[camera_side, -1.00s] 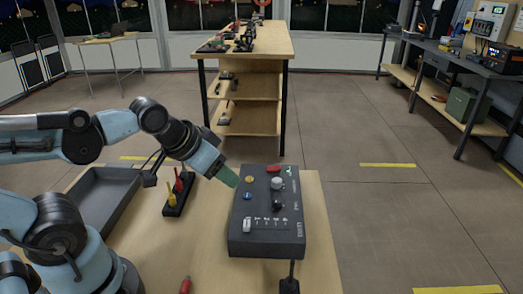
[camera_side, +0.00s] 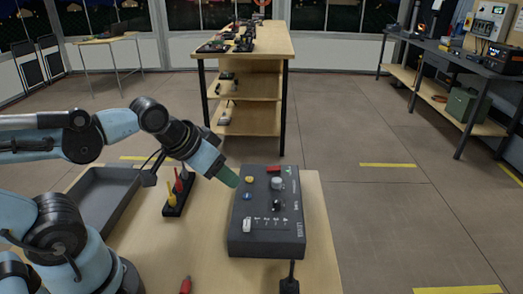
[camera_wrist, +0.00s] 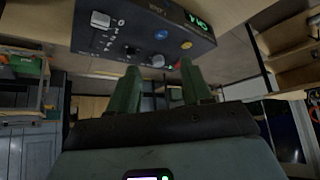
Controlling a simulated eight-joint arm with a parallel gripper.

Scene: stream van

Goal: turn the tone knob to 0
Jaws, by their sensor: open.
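A dark control box (camera_side: 262,245) lies on the wooden table and also shows upside down in the wrist view (camera_wrist: 85,45). It carries a light grey knob (camera_side: 277,183) and a black knob (camera_side: 278,204), one above the other. The labels are too small to tell which is tone. My gripper (camera_side: 230,178) is just beyond the box's upper left edge, beside the yellow button (camera_side: 249,180), apart from both knobs. In the wrist view, its two green fingers (camera_wrist: 160,66) are open and empty, with the grey knob (camera_wrist: 159,61) seen between their tips.
The box also has a blue button (camera_side: 248,196), a red control (camera_side: 273,169) and a white slider (camera_side: 247,226). A black holder with red and yellow items (camera_side: 177,200) and a grey tray (camera_side: 108,200) stand left. A red object (camera_side: 186,285) lies at the front.

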